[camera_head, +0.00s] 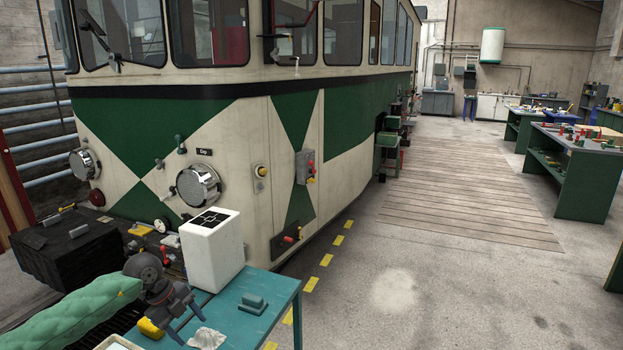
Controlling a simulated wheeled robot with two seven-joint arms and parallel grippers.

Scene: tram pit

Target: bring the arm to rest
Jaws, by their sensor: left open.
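My left arm comes in from the lower left in a green quilted sleeve. My left gripper (189,327) is open above the near left part of a teal table (275,288), its fingers pointing down and apart. I see nothing between the fingers. A crumpled white cloth or paper (207,339) lies close to the fingertips; I cannot tell whether they touch. A yellow object (150,328) is just left of the gripper. My right gripper is not in view.
A white box (212,250) with a dark patterned top stands behind the gripper. A teal block (253,303) lies to the right on the table. A green and cream tram (350,125) fills the back. Open floor (430,280) lies right; green workbenches (575,170) stand farther off.

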